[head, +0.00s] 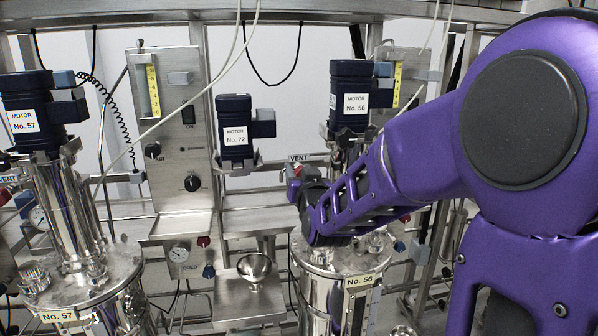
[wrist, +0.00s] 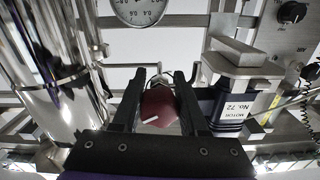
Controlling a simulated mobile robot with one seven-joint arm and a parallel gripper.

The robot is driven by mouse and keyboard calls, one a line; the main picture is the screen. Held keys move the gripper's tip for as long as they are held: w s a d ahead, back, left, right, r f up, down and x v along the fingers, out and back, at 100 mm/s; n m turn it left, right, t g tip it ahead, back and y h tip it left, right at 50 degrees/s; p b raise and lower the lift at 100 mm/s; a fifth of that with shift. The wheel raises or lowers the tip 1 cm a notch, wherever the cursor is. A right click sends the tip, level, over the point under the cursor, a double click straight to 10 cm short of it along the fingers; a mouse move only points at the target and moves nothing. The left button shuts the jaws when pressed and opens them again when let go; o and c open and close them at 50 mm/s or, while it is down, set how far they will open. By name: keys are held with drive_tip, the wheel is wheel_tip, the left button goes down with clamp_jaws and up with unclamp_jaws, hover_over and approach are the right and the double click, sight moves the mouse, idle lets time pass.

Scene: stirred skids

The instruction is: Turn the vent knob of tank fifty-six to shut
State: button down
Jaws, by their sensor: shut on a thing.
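Tank fifty-six (head: 310,285) is a shiny steel vessel with a "No. 56" label (head: 361,280) at its rim and motor No. 56 (head: 349,95) above it. A VENT label (head: 299,158) stands just beyond my gripper in the head view. In the wrist view, the vent knob (wrist: 160,108) is dark red and round, with a white pointer line slanting across its lower part. My gripper (wrist: 160,80) has one dark finger on each side of the knob and is shut on it. In the head view, my wrist largely hides the knob.
Tank fifty-seven (head: 75,275) stands at the left. Motor No. 72 (head: 234,125) is behind, and in the wrist view it shows close beside my fingers (wrist: 232,105). A steel funnel (head: 255,268) sits between the tanks. A round gauge (wrist: 138,10) is at the wrist view's top.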

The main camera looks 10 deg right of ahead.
drive_tip(key=shift+m, duration=0.4)
drive_tip(key=m+b, duration=0.2)
drive_tip(key=m, duration=0.2)
drive_tip(key=shift+a+m, duration=0.15)
drive_tip(key=shift+m, duration=0.25)
drive_tip(key=m+b, duration=0.1)
drive_tip(key=m, duration=0.5)
drive_tip(key=shift+a+r+b, duration=0.1)
drive_tip(key=shift+r+b, duration=0.05)
drive_tip(key=shift+b, duration=0.25)
drive_tip(key=m, duration=0.6)
drive_tip(key=shift+r+m, duration=0.2)
drive_tip(key=shift+m, duration=0.1)
drive_tip(key=m, duration=0.6)
drive_tip(key=shift+r, duration=0.15)
drive_tip(key=shift+c, duration=2.2)
unclamp_jaws()
